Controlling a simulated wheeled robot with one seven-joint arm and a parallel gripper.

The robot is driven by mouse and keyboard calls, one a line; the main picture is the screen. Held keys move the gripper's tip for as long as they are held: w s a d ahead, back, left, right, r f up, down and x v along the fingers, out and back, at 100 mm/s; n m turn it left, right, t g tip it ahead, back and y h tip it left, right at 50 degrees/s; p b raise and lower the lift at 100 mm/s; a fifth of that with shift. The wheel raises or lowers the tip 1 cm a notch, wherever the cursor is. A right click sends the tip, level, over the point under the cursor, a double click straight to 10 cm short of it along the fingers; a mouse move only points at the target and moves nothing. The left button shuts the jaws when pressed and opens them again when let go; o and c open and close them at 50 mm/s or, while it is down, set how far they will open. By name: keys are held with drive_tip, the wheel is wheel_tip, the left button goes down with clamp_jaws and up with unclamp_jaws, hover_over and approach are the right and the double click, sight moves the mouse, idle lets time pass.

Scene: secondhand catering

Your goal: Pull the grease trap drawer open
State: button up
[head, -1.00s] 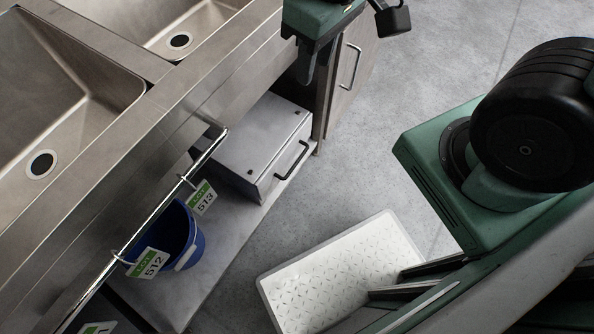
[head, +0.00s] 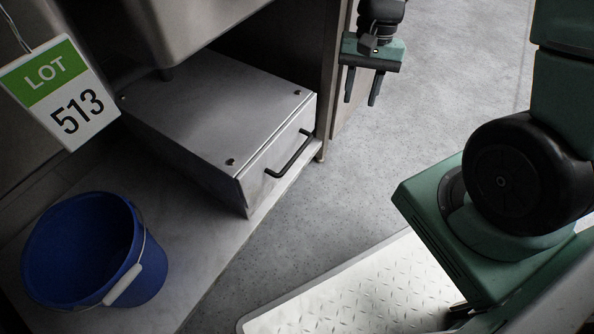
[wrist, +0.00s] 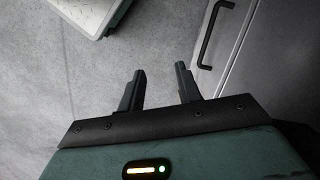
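The grease trap is a low grey metal box (head: 215,110) under the sink in the head view. Its drawer front (head: 258,172) is flush, with a black bar handle (head: 290,155) standing off it. My gripper (head: 361,89) hangs above and to the right of this handle, with fingers pointing down and apart. In the wrist view my gripper (wrist: 160,80) is open, with nothing between the fingers. A black bar handle (wrist: 209,38) on a grey panel shows there, just beyond the right finger; I cannot tell for certain that it is the drawer's.
A blue bucket (head: 85,250) stands on the shelf left of the box. A lot 513 tag (head: 62,92) hangs in the foreground.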

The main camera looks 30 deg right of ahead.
wheel_tip(320, 180, down, 8)
drive_tip(key=d+m+g+y, duration=0.2)
drive_tip(key=m+g+y, duration=0.15)
drive_tip(key=m, duration=0.45)
drive_tip(key=m+t+y, duration=1)
drive_tip(key=m+y, duration=0.4)
drive_tip(key=m, duration=0.8)
approach(297, 153)
drive_tip(key=shift+t+h, duration=0.25)
drive_tip(key=b+x, duration=0.5)
drive_tip(key=x, duration=0.5)
drive_tip(key=shift+s+f, duration=0.1)
drive_tip(key=shift+f, duration=0.1)
clamp_jaws()
